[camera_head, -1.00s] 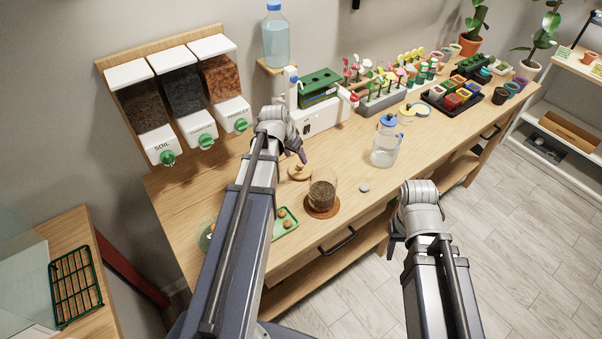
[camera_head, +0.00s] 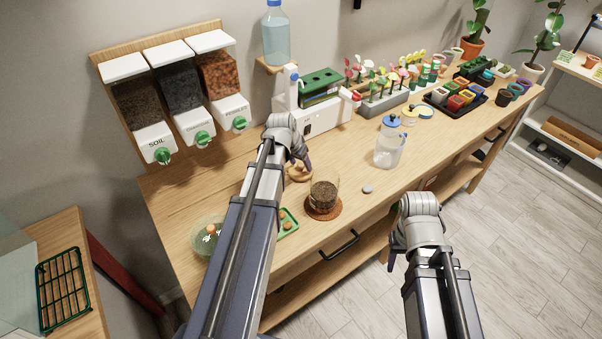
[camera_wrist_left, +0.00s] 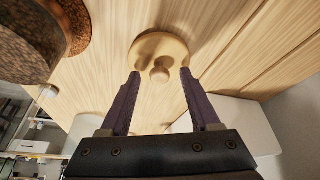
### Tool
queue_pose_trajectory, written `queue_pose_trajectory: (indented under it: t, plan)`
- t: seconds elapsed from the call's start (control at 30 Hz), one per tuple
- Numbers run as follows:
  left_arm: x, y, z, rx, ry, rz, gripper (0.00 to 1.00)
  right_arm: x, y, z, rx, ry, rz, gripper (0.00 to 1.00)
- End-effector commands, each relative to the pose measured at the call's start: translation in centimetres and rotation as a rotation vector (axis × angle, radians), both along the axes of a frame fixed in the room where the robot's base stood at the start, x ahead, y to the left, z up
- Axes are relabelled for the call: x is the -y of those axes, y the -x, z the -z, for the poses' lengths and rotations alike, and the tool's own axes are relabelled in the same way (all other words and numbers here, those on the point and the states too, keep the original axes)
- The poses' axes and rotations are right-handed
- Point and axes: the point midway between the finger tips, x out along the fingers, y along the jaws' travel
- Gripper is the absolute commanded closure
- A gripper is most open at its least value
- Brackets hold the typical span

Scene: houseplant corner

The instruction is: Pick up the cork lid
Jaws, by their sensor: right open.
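The cork lid (camera_head: 298,176) is a pale round disc with a knob, lying on the wooden bench beside the glass jar of soil (camera_head: 324,194). My left gripper (camera_head: 306,166) is just above the lid and partly covers it. In the left wrist view the lid (camera_wrist_left: 160,45) shows its knob between the two dark fingertips of my left gripper (camera_wrist_left: 160,74). These fingers are apart and nothing is clamped. My right gripper (camera_head: 394,257) is open and empty, out past the bench's front edge.
The jar stands on a cork coaster (camera_head: 322,212), close to the lid. A small green tray (camera_head: 288,224) and a glass dish (camera_head: 204,238) lie nearer the left. A clear jug (camera_head: 389,150) and a grey disc (camera_head: 367,189) are to the right. Dispensers (camera_head: 190,90) hang behind.

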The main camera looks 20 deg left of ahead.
Motion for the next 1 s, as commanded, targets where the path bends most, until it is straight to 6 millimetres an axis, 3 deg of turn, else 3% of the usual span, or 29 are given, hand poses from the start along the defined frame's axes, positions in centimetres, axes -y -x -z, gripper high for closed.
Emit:
queue_pose_trajectory:
  t: [0.07,0.53,1.0]
  plan:
    - [0.01,0.01,-0.02,0.000,0.000,0.000,0.47,0.00,0.00,-0.02,0.000,0.000,0.000,0.50]
    - [0.01,0.01,-0.01,0.000,0.000,0.000,1.00,0.00,0.00,-0.01,0.000,0.000,0.000,0.50]
    - [0.01,0.01,-0.13,0.000,0.000,0.000,1.00,0.00,0.00,-0.13,0.000,0.000,0.000,0.50]
